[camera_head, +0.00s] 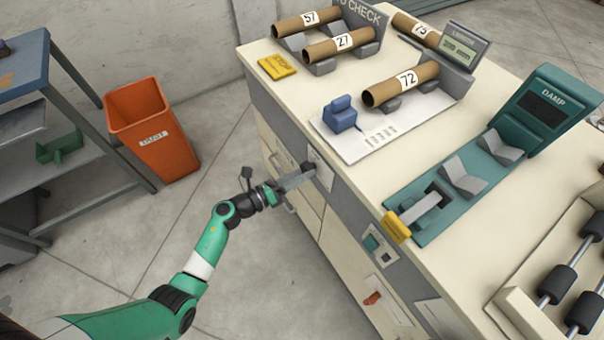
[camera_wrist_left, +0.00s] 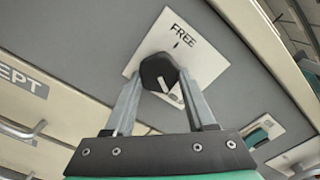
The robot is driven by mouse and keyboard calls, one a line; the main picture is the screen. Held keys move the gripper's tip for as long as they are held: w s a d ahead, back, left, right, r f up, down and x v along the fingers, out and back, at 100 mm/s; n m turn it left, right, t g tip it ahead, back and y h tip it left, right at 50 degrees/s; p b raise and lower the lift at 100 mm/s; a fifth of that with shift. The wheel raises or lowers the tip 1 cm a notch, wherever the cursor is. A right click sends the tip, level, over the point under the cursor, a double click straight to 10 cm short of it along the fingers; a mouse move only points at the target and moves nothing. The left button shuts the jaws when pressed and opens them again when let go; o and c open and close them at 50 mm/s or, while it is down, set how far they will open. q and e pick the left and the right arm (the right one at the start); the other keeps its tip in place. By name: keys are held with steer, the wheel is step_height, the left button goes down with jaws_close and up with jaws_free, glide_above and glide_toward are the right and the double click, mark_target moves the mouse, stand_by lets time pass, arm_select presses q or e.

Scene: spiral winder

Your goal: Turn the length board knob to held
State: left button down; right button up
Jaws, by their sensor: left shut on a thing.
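The dark knob (camera_wrist_left: 157,70) sits on a white plate (camera_wrist_left: 205,62) in the left wrist view, with the word FREE and a short tick beside it. No "held" label is readable. A white mark shows between my fingers below the knob. In the head view the knob (camera_head: 308,167) is on the cabinet's front face, below the white length board (camera_head: 338,146). My left gripper (camera_head: 298,178) reaches it from the front. In the left wrist view its two fingers (camera_wrist_left: 161,82) are shut on the knob, one on each side. My right gripper is not in view.
Cardboard tube 72 (camera_head: 400,84) rests on the length board, near a blue block (camera_head: 340,114) and a display (camera_head: 461,46). A teal DAMP station (camera_head: 546,108) stands to the right. An orange bin (camera_head: 155,135) stands left.

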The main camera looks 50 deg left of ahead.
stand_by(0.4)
arm_select(q)
steer(key=shift+c, duration=1.1)
jaws_free()
steer(key=s+a+p, duration=0.2)
steer(key=s+p, duration=0.1)
steer(key=s, duration=0.8)
steer(key=shift+s+p, duration=0.2)
steer(key=shift+p, duration=0.1)
steer(key=shift+a, duration=0.1)
